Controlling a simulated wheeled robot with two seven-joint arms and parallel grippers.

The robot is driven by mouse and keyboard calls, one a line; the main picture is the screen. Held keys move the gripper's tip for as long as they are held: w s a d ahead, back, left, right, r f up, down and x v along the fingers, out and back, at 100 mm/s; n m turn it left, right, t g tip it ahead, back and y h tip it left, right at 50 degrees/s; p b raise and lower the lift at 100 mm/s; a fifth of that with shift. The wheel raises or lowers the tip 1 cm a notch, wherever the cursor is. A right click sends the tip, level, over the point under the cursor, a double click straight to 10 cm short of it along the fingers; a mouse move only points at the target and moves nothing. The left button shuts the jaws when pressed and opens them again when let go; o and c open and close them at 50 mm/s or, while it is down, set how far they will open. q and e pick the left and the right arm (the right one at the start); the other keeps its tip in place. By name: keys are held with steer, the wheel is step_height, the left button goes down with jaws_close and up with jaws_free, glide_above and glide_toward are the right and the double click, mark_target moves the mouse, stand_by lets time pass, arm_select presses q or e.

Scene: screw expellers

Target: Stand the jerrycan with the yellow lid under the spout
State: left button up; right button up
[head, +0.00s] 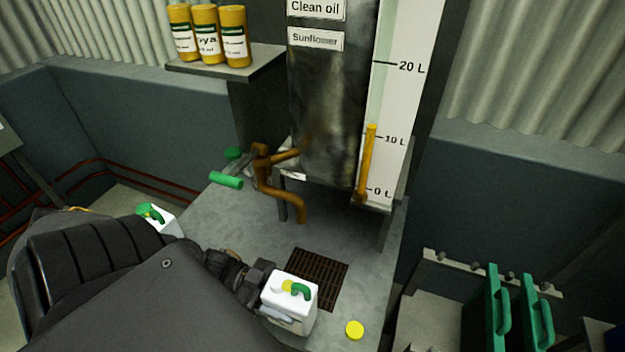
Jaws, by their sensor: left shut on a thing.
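A white jerrycan (290,311) with a yellow lid (288,286) and a green handle stands upright at the front of the grey metal bench. My left gripper (262,290) reaches in from the left and is shut on this jerrycan; its fingers are mostly hidden. The brown spout (297,207) hangs from the tap under the clean oil tank (325,115), behind the jerrycan. A dark drain grate (318,278) lies in the bench below the spout, and the jerrycan is at its front left side. My right gripper is not in view.
A loose yellow cap (355,330) lies at the bench front, right of the jerrycan. Another white jerrycan with a green lid (160,219) is partly behind my left arm.

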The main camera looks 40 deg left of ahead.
arm_select(q)
steer(key=w+a+f, duration=0.1)
steer(key=w+a, duration=0.1)
steer(key=w, duration=0.4)
steer(key=w+a+f, duration=0.2)
steer(key=w, duration=0.4)
steer(key=shift+w+a+f+p, duration=0.2)
steer(key=shift+w+f+p, duration=0.05)
steer(key=shift+w+p, duration=0.1)
steer(key=shift+f, duration=0.1)
steer(key=o, duration=1.1)
steer(key=b+v, duration=0.2)
steer(key=v, duration=0.5)
steer(key=shift+s+a, duration=0.1)
steer(key=shift+a, duration=0.15)
